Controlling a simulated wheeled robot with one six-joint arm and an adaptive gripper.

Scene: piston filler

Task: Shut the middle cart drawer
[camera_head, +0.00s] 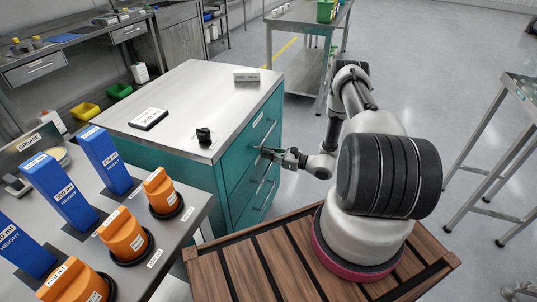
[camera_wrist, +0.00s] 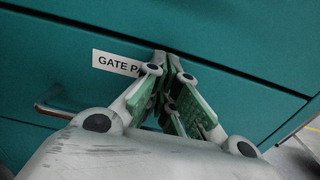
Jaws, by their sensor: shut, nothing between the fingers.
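The teal cart (camera_head: 165,165) with a steel top stands left of my arm, its drawer front facing right. The middle drawer (camera_head: 243,185) shows part of its face behind my gripper; I cannot tell surely whether it stands out from the others. In the wrist view a teal drawer face (camera_wrist: 215,95) fills the picture, with a white label (camera_wrist: 112,63) reading "GATE PA", its end hidden by a finger. A metal handle (camera_wrist: 55,112) shows at left, partly hidden. My gripper (camera_head: 268,152), also in the wrist view (camera_wrist: 165,65), is shut and empty, its tips at or very near the face beside the label.
A black knob (camera_head: 204,135), a dark-labelled block (camera_head: 148,119) and a small box (camera_head: 246,75) lie on the cart top. A bench (camera_head: 185,215) with orange pistons and blue blocks stands at front left. A steel table (camera_head: 520,90) stands right.

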